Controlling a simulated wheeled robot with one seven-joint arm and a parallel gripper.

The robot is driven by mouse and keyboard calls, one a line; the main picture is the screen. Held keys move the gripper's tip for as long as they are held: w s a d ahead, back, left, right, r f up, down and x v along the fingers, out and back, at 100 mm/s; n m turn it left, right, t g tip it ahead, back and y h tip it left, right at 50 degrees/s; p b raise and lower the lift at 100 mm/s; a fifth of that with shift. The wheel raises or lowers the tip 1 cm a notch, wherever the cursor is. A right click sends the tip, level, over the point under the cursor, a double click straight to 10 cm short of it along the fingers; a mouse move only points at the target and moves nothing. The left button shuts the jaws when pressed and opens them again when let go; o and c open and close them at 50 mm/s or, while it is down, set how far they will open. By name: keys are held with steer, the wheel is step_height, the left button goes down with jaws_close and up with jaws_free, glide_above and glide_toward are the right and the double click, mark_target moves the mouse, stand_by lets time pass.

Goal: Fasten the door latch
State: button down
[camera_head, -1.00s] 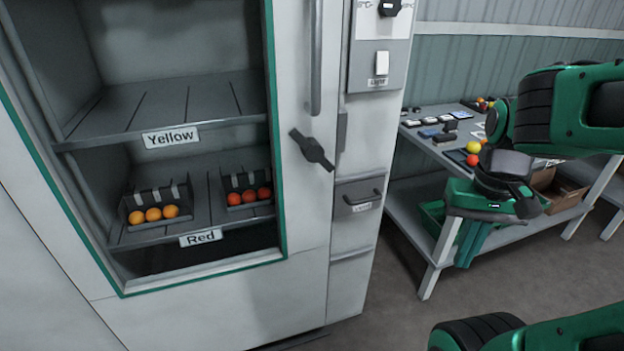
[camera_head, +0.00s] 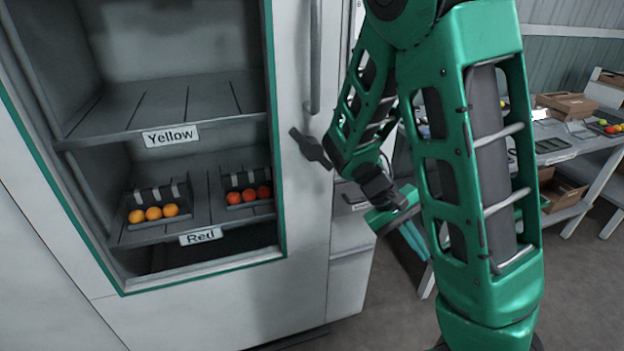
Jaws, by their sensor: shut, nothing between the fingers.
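The dark latch (camera_head: 312,149) sits on the right edge of the white cabinet door (camera_head: 300,215). Its bar is tilted, upper end to the left and lower end to the right. The door looks level with the cabinet front beside it. My gripper (camera_head: 416,246) is to the right of and below the latch, in front of the cabinet's right side and apart from the latch. Its fingers are shut and empty, partly hidden by my own arm. My arm covers part of the panel to the right of the latch.
A long vertical door handle (camera_head: 316,60) stands just above the latch. A drawer (camera_head: 348,196) lies below right. Behind the door window are shelves with trays of orange and red tomatoes. A work table (camera_head: 568,150) with boxes stands at the right.

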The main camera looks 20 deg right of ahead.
mark_target(313, 150)
steer(key=w+a+f+n+t+h, duration=0.1)
steer(key=w+a+n+t+h, duration=0.6)
steer(key=w+h, duration=0.45)
steer(key=w+a+r+n+t, duration=0.1)
steer(key=w+a+n+t, duration=0.1)
steer(key=a+n+t, duration=0.2)
steer(key=w+a+r+n+t, duration=0.2)
steer(key=a+n+t, duration=0.2)
steer(key=a+t, duration=0.6)
steer(key=a+h, duration=0.1)
steer(key=a, duration=0.6)
steer(key=shift+w+a+r, duration=0.2)
steer(key=shift+w+r, duration=0.05)
steer(key=shift+w, duration=0.1)
steer(key=x, duration=1)
steer(key=shift+w+d+r, duration=0.1)
steer(key=shift+r, duration=0.05)
steer(key=shift+s+d+r, duration=0.35)
steer(key=shift+d+r, duration=0.4)
steer(key=shift+d, duration=0.1)
steer(key=shift+s+d+r, duration=0.1)
steer(key=shift+d+r, duration=0.35)
steer(key=shift+d, duration=0.1)
